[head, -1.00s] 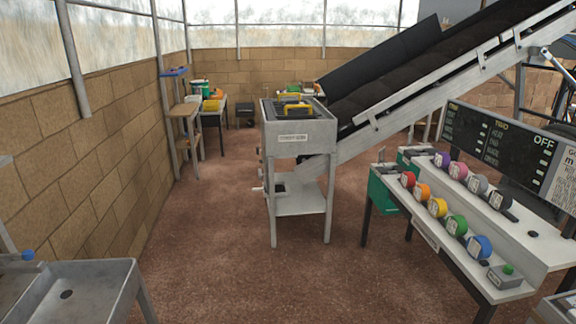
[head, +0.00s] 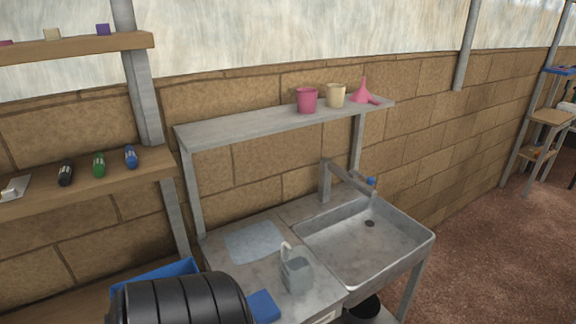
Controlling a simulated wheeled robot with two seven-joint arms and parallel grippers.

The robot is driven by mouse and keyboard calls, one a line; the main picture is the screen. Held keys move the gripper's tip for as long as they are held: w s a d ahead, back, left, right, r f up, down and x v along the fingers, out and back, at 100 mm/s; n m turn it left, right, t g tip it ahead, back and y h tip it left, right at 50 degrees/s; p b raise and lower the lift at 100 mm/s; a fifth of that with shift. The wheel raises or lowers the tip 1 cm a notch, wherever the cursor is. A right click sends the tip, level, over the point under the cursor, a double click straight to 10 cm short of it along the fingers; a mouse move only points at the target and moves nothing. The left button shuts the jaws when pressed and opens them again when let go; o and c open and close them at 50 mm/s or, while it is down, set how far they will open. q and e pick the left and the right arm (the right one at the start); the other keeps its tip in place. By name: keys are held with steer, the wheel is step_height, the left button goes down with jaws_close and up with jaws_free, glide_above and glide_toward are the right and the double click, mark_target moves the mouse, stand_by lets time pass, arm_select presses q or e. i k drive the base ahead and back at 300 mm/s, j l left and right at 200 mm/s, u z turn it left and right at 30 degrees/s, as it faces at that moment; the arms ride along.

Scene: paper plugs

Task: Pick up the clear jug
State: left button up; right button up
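A small greyish, see-through jug (head: 296,273) with a pale spout or handle at its top stands upright on the grey metal counter (head: 255,285), just left of the sink basin. It is the only thing in view that looks like the clear jug. Neither of my grippers shows in the head view.
The sink (head: 375,245) with its tap (head: 326,182) is right of the jug. A blue sponge-like block (head: 262,304) and a black ribbed object (head: 180,302) are near it. A shelf (head: 235,126) with a pink cup (head: 307,100), a cream cup (head: 335,95) and a pink funnel (head: 363,92) is above.

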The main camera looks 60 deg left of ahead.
mark_target(298, 265)
steer(key=u, duration=1.85)
steer(key=i+l+z, duration=0.25)
steer(key=i+l, duration=0.05)
steer(key=l, duration=0.05)
